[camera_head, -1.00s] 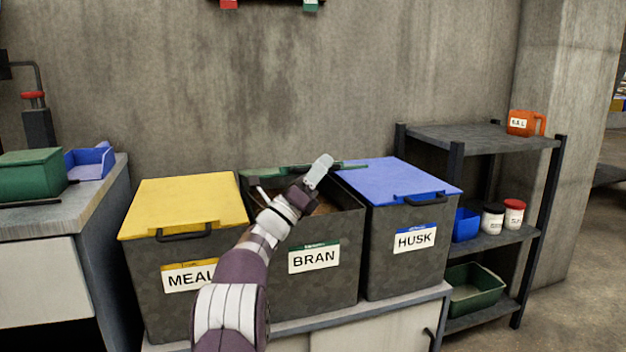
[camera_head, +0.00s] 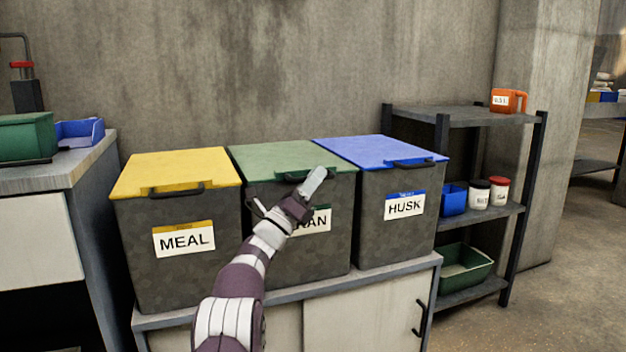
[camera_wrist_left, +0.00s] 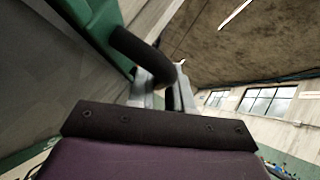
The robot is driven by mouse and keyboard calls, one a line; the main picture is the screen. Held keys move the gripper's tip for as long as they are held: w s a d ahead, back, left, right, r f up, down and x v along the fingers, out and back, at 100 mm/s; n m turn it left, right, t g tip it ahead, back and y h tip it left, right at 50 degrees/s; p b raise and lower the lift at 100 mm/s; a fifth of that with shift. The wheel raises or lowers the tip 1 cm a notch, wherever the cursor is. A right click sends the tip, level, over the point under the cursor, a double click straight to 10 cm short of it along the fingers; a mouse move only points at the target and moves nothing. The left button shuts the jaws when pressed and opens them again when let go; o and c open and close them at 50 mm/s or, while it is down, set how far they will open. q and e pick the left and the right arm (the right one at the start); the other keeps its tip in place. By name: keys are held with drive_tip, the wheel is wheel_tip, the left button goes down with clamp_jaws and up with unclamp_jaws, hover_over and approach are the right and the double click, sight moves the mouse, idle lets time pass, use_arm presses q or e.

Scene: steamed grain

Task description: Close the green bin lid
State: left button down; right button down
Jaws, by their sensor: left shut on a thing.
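The green lid (camera_head: 277,157) lies flat across the top of the middle grey bin (camera_head: 323,256), labelled BRAN, in the head view. My left gripper (camera_head: 305,190) is at the front edge of this lid, over part of the label. It is shut on the lid's dark handle; the handle (camera_wrist_left: 137,54) shows between the fingers in the left wrist view, beside the green lid edge (camera_wrist_left: 93,24). The fingertips are partly hidden by the handle there. My right gripper is in neither view.
The MEAL bin with a yellow lid (camera_head: 176,171) stands at left and the HUSK bin with a blue lid (camera_head: 378,150) at right, both closed. The bins stand on a cabinet (camera_head: 367,313). A shelf rack (camera_head: 462,116) stands at right, with a blue bin, jars and an orange container.

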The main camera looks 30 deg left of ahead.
use_arm(q)
drive_tip(key=shift+w+f, duration=0.1)
drive_tip(key=shift+f, duration=0.4)
drive_tip(key=c, duration=1.1)
unclamp_jaws()
drive_tip(key=shift+c, duration=0.2)
drive_tip(key=shift+r, duration=0.15)
drive_tip(key=shift+s+a, duration=0.1)
drive_tip(key=shift+s, duration=0.3)
drive_tip(key=p+v, duration=0.4)
drive_tip(key=v, duration=0.8)
